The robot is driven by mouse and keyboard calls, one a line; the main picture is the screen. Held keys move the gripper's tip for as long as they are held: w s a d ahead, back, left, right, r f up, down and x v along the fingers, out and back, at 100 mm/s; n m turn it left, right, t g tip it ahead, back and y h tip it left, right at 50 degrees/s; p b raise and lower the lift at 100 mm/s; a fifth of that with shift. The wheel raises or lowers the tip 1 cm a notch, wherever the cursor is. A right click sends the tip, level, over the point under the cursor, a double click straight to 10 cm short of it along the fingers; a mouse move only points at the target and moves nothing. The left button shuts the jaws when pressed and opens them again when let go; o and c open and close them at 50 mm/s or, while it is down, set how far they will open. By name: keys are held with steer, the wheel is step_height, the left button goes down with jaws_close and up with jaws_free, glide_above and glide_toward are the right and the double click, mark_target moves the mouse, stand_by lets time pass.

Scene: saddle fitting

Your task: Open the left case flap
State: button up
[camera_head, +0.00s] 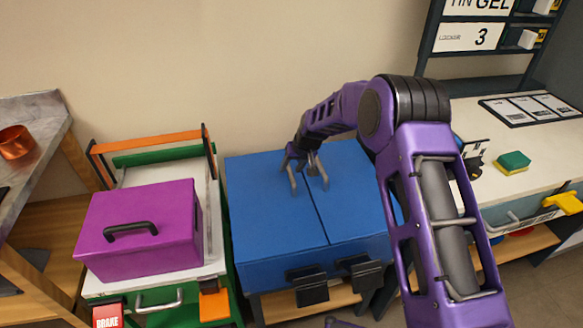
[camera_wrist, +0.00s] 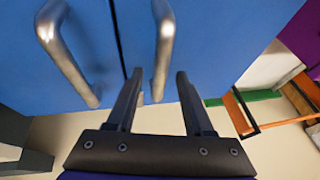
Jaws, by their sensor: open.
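The blue case (camera_head: 262,262) stands in the middle of the head view, its top split by a seam into two flaps. The left case flap (camera_head: 262,205) lies flat and shut; it is on the right side of the wrist view (camera_wrist: 220,40). Its grey bar handle (camera_wrist: 163,45) is beside the seam. The right flap (camera_head: 355,210) is also shut, with a similar handle (camera_wrist: 62,50). My gripper (camera_head: 303,158) is above the back of the case. Its open fingers (camera_wrist: 156,85) appear either side of the left handle's end in the wrist view; contact cannot be told.
A purple box (camera_head: 140,240) with a black handle stands on a green-framed cart at left. Black blocks (camera_head: 308,287) hang at the case's front. A white counter at right holds a green sponge (camera_head: 513,161). My arm hides part of the case's right side.

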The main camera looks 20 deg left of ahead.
jaws_close()
stand_by(1.4)
